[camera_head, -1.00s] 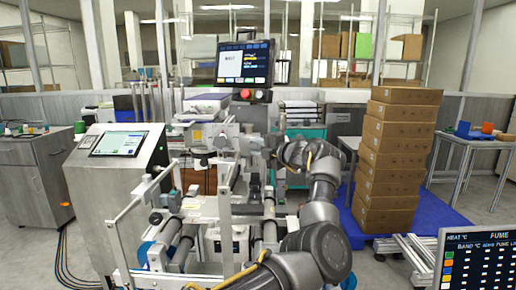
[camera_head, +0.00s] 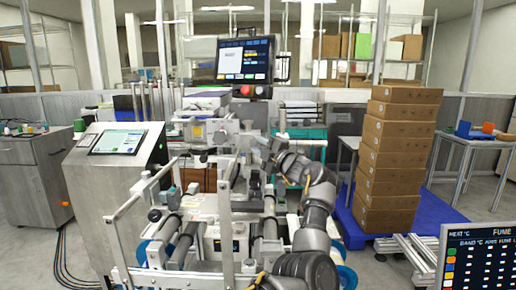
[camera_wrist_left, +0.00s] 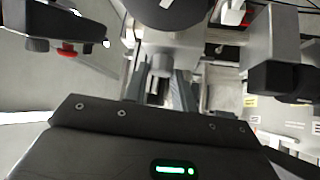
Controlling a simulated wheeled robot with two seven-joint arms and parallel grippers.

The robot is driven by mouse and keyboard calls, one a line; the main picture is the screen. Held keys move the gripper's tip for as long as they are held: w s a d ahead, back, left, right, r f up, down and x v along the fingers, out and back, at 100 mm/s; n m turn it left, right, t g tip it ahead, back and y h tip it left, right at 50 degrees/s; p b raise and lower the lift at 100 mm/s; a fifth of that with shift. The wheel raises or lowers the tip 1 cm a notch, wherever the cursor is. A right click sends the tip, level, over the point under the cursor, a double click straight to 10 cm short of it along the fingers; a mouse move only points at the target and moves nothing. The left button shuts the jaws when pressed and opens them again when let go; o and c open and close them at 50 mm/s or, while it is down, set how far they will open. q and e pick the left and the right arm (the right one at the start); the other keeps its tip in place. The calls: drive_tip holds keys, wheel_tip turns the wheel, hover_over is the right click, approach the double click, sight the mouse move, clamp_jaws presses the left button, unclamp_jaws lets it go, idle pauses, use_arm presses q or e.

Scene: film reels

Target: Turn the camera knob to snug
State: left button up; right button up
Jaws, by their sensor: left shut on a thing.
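My left gripper (camera_head: 268,147) is at the right side of the camera mount on the machine in the middle of the head view. In the left wrist view its two dark fingers (camera_wrist_left: 160,90) are shut on a small grey knob (camera_wrist_left: 160,64), with one finger on each side of it. A round dark part (camera_wrist_left: 168,10) lies just beyond the knob. In the head view the gripper and wrist hide the knob, and its marking cannot be read. My right gripper is not in view.
The machine has a rail frame with rollers (camera_head: 180,245) in front and a monitor (camera_head: 245,62) above. A steel console (camera_head: 118,175) stands left. A box stack (camera_head: 396,160) stands right on a blue pallet. A black block (camera_wrist_left: 275,78) sits close beside the knob in the left wrist view.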

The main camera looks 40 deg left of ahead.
use_arm(q)
drive_tip(key=shift+f+m+t+y, duration=0.25)
drive_tip(key=shift+m+y, duration=0.25)
drive_tip(key=shift+m, duration=0.3)
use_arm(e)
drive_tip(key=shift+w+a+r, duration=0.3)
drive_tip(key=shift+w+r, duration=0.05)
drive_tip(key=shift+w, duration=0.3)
use_arm(q)
drive_tip(key=o, duration=1)
drive_tip(key=shift+r, duration=0.1)
drive_tip(key=shift+s+d+f+b, duration=0.1)
drive_tip(key=shift+d+f+b, duration=0.15)
drive_tip(key=shift+d+b, duration=0.15)
drive_tip(key=b+v, duration=0.1)
drive_tip(key=v, duration=0.8)
drive_tip(key=shift+s+d, duration=0.15)
drive_tip(key=shift+d, duration=0.25)
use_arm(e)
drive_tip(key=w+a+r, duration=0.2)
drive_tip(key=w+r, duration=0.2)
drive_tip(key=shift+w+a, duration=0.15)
